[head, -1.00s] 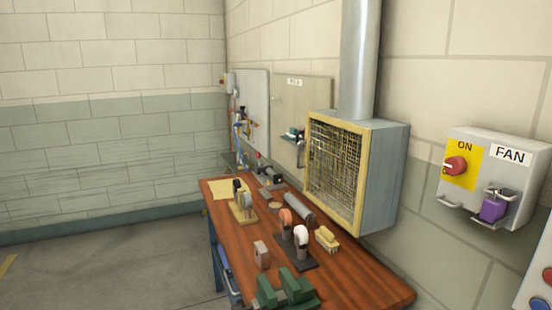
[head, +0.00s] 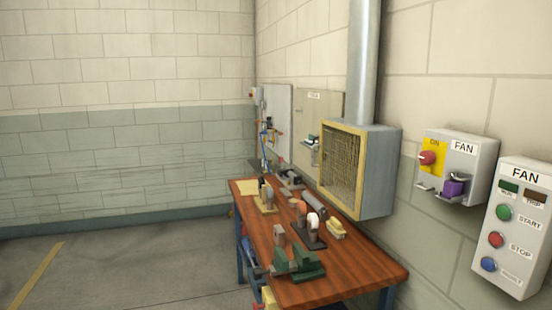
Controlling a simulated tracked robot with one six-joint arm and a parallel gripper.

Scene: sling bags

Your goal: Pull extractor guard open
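The extractor guard (head: 341,163) is a yellow-framed wire mesh on the front of a grey extractor box (head: 378,175). It looks shut against the box. The box hangs on the right wall above the workbench, with a round metal duct (head: 363,60) rising from its top. My gripper does not show in the head view.
A wooden workbench (head: 345,275) below holds a green vise (head: 296,264) and several tools. A FAN isolator (head: 460,160) with a red knob and purple padlock, and a FAN start/stop panel (head: 520,225), are on the right wall. The floor (head: 130,270) at left is clear.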

